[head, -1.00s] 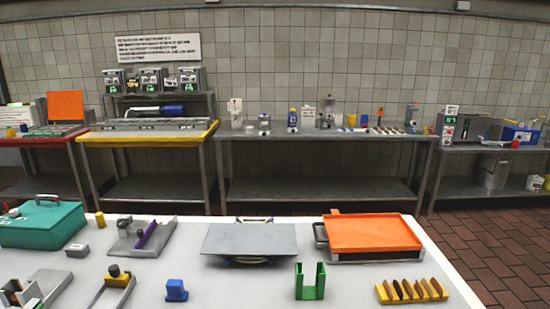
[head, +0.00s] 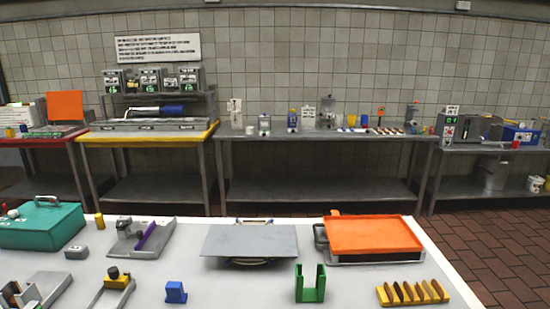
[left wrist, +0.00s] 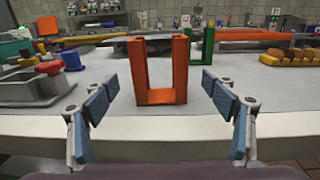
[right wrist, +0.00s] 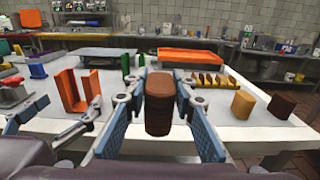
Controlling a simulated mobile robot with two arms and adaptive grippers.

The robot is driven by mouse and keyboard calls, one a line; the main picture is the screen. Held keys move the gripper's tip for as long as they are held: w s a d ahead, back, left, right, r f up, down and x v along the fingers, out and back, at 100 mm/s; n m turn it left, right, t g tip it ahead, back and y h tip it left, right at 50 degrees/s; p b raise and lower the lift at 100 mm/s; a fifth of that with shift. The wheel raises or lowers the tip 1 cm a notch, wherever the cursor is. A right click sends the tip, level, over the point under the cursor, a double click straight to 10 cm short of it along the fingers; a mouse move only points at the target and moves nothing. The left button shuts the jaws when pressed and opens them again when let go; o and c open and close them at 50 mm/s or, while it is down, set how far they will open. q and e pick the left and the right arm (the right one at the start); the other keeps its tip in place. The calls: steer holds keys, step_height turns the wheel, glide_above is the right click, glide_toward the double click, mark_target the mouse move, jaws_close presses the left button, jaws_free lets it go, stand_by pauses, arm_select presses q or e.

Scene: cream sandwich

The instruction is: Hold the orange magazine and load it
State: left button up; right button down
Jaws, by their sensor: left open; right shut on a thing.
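The orange magazine (left wrist: 161,97) is an upright, U-shaped holder open at the top, standing near the table's front edge; it also shows in the right wrist view (right wrist: 75,103). My left gripper (left wrist: 160,83) is open, with a finger on either side of the magazine and a visible gap on both sides. My right gripper (right wrist: 160,84) is shut on a dark brown stack of biscuits (right wrist: 158,108), held upright to the right of the magazine. The magazine appears empty. Neither gripper shows in the head view.
A green U-shaped holder (head: 310,283) stands beyond the magazine. A yellow rack (head: 413,294) of brown pieces, an orange tray (head: 374,233), a grey plate (head: 250,240) and a blue block (head: 176,292) share the table. Tan (right wrist: 243,104) and dark brown (right wrist: 281,105) stacks stand at right.

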arm_select(q)
steer(key=shift+w+a, duration=0.15)
steer(key=shift+w, duration=2.6)
arm_select(e)
steer(key=shift+f, duration=0.2)
arm_select(q)
steer(key=shift+c, duration=0.2)
steer(key=c, duration=1.3)
steer(key=o, duration=1.3)
steer(key=c, duration=1.3)
